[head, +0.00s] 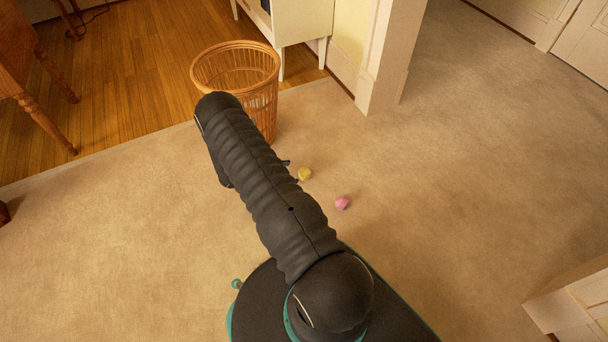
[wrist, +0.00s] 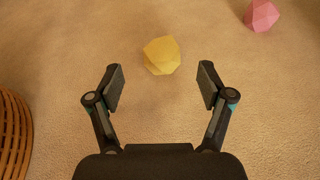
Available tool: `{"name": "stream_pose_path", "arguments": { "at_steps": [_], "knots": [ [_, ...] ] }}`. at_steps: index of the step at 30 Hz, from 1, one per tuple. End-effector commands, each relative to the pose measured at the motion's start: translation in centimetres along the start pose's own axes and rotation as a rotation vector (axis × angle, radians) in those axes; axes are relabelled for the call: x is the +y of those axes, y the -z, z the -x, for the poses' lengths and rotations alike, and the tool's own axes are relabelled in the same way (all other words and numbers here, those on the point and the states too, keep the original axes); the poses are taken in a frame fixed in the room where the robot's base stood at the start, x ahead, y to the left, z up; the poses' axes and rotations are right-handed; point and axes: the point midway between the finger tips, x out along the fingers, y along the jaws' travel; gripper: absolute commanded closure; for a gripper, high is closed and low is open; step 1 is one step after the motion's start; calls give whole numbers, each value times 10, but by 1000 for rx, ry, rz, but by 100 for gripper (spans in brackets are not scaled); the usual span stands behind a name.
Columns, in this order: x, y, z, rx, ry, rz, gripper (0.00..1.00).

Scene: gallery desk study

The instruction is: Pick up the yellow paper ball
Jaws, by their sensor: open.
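The yellow paper ball (head: 304,174) lies on the beige carpet, just right of my arm in the head view. In the wrist view the yellow paper ball (wrist: 162,56) is a faceted lump slightly beyond the fingertips and roughly centred between them. My gripper (wrist: 161,84) is open and empty, its two fingers spread to either side of the ball's line. The fingers do not appear to touch the ball. In the head view my arm hides most of the gripper.
A pink paper ball (head: 342,203) lies to the right of the yellow one; it also shows in the wrist view (wrist: 262,15). A wicker basket (head: 236,69) stands close behind my arm. A white cabinet (head: 303,20) and wall corner are at the back. Carpet on the right is clear.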

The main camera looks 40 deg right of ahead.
Motion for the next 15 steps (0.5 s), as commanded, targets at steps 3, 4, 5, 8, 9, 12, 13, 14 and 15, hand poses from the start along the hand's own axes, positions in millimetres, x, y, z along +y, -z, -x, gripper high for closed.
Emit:
{"name": "stream_pose_path", "arguments": {
  "at_steps": [3,4,5,8,9,12,13,14,15],
  "knots": [
    [0,0,-13,1,0,-1,20],
    [0,0,-15,1,0,-1,20],
    [0,0,-16,1,0,-1,20],
    [0,0,-19,1,0,0,20],
    [0,0,-21,1,0,0,20],
    [-1,0,-30,0,2,0,20],
    [-2,1,-34,0,3,0,20],
    [-2,1,-38,0,3,0,20],
    [-2,1,-44,0,3,0,20]
  ]
}}
